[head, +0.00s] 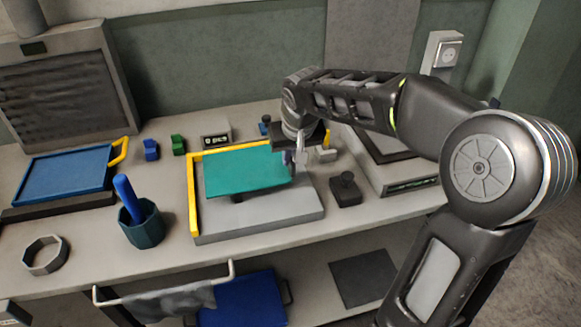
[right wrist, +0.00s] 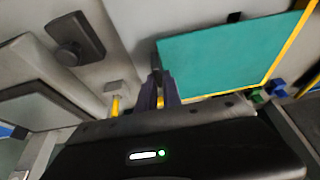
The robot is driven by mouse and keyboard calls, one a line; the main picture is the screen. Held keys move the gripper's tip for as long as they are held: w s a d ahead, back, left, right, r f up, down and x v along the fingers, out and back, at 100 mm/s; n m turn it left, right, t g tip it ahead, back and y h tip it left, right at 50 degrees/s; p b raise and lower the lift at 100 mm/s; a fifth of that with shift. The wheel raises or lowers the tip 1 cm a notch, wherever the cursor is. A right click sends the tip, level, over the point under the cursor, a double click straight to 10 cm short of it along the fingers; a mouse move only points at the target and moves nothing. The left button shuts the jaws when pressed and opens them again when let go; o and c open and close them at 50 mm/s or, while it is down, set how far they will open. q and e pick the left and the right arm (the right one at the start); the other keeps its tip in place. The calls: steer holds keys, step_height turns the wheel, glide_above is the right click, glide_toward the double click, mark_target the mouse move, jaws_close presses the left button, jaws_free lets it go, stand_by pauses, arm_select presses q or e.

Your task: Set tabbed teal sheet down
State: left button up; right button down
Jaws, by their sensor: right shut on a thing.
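The teal sheet (head: 245,172) is over a light grey plate (head: 262,221) with a yellow edge guide (head: 193,205) along its left and back sides. My right gripper (head: 292,160) is shut on the sheet near its right edge. In the right wrist view the fingers (right wrist: 165,85) meet at the near corner of the teal sheet (right wrist: 225,60), where a dark tab shows. The sheet appears held slightly above the plate; a small dark shape shows under its front edge. My left gripper is not in view.
A dark knobbed block (head: 346,190) stands right of the plate. A blue tray (head: 66,174) and a teal cup (head: 140,226) with a blue handle stand to the left. A grey ring (head: 45,256) lies at front left. Small blue (head: 151,150) and green (head: 178,144) blocks stand behind.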

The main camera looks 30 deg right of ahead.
mark_target(291, 169)
steer(key=shift+f, duration=1.95)
steer(key=shift+f, duration=0.15)
steer(key=c, duration=1.5)
jaws_free()
steer(key=shift+r, duration=0.2)
steer(key=shift+r, duration=0.2)
steer(key=v, duration=1.1)
steer(key=shift+s+a+r, duration=0.1)
steer(key=shift+s+r, duration=0.05)
steer(key=shift+r, duration=0.2)
